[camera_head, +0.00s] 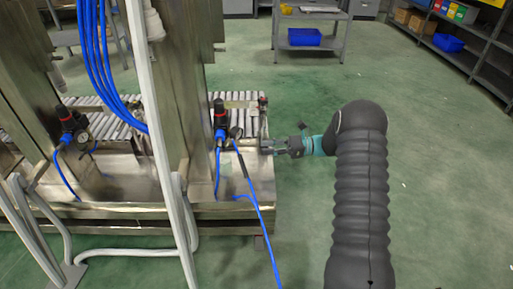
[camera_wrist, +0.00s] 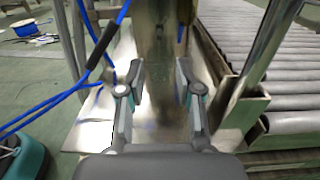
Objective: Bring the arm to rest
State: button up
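My arm reaches up from the bottom right of the head view and bends left, ending in my gripper (camera_head: 275,146) beside the right end of the metal machine (camera_head: 230,170). In the wrist view my gripper (camera_wrist: 160,80) shows two fingers standing well apart with nothing between them. Behind the gap is a shiny metal surface of the machine (camera_wrist: 155,40). I cannot tell how far the fingertips are from the metal.
A roller conveyor (camera_wrist: 265,50) lies to the right in the wrist view. Blue hoses (camera_head: 250,195) hang near the gripper. A grey table with a blue bin (camera_head: 304,37) stands at the back. Shelves (camera_head: 470,45) line the right. Green floor (camera_head: 440,150) is clear right of the arm.

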jog(key=shift+d, duration=0.45)
jog(key=s+a+r+n+g+h+p, duration=0.25)
jog(key=s+r+n+h, duration=0.65)
jog(key=s+r, duration=0.9)
jog(key=s+d+r+n+t+h, duration=0.2)
jog(key=s+d+n+h, duration=0.1)
jog(key=s, duration=0.4)
jog(key=s+d+r+n+t+h, duration=0.2)
jog(key=s+n+t+h, duration=0.1)
jog(key=s, duration=0.3)
jog(key=s+d+r+n+t+h+p, duration=0.1)
jog(key=s+d+r+n+t+h, duration=0.1)
jog(key=s, duration=0.5)
jog(key=shift+s+d+r+n+t+h, duration=0.15)
jog(key=shift+s+d+n+t+h, duration=0.2)
jog(key=shift+d+n+h, duration=0.35)
